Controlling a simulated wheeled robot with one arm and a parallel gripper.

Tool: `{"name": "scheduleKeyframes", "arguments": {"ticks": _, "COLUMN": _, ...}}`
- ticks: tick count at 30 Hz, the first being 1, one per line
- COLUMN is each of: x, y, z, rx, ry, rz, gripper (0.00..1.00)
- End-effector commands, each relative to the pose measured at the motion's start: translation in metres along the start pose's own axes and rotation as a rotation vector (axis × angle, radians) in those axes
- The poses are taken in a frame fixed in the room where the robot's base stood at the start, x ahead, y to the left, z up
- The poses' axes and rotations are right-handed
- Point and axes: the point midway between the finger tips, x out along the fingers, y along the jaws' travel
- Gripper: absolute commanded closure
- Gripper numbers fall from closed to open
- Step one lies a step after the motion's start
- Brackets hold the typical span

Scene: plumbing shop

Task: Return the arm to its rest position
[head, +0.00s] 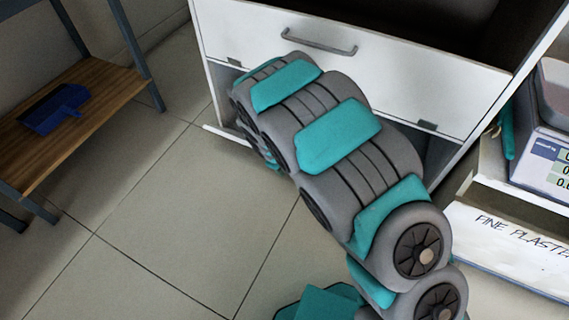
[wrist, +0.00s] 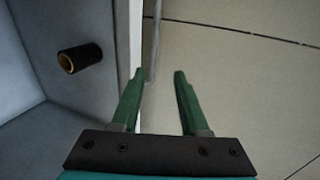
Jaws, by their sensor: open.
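My gripper is hidden behind the arm in the head view. In the wrist view my gripper (wrist: 158,72) has two green fingers standing apart with nothing held between them. A thin grey bar (wrist: 155,40) shows beyond the fingertips.
A black tube (wrist: 80,58) with a tan inside is in the grey interior, left of my gripper. A wooden-topped bench (head: 95,85) with a blue object (head: 55,110) stands left. A scale (head: 540,150) and labelled box (head: 510,245) are right. Tiled floor (head: 150,220) is clear at left.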

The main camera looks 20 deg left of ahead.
Motion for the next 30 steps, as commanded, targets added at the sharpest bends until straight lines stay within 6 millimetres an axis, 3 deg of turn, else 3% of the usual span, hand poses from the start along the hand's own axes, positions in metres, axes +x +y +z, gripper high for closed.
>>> {"name": "scheduleKeyframes", "arguments": {"ticks": 8, "x": -0.001, "y": 0.002, "z": 0.001, "rx": 0.003, "ry": 0.0, "rz": 0.001, "gripper": 0.55}}
{"name": "scheduleKeyframes", "arguments": {"ticks": 13, "x": -0.025, "y": 0.024, "z": 0.027, "rx": 0.079, "ry": -0.03, "rz": 0.006, "gripper": 0.55}}
{"name": "scheduleKeyframes", "arguments": {"ticks": 18, "x": -0.082, "y": 0.062, "z": 0.096, "rx": 0.271, "ry": -0.102, "rz": 0.003, "gripper": 0.55}}
{"name": "scheduleKeyframes", "arguments": {"ticks": 22, "x": -0.128, "y": 0.078, "z": 0.153, "rx": 0.428, "ry": -0.159, "rz": -0.012, "gripper": 0.55}}
{"name": "scheduleKeyframes", "arguments": {"ticks": 26, "x": -0.173, "y": 0.081, "z": 0.206, "rx": 0.58, "ry": -0.209, "rz": -0.036, "gripper": 0.55}}
{"name": "scheduleKeyframes", "arguments": {"ticks": 30, "x": -0.221, "y": 0.071, "z": 0.257, "rx": 0.739, "ry": -0.254, "rz": -0.071, "gripper": 0.55}}
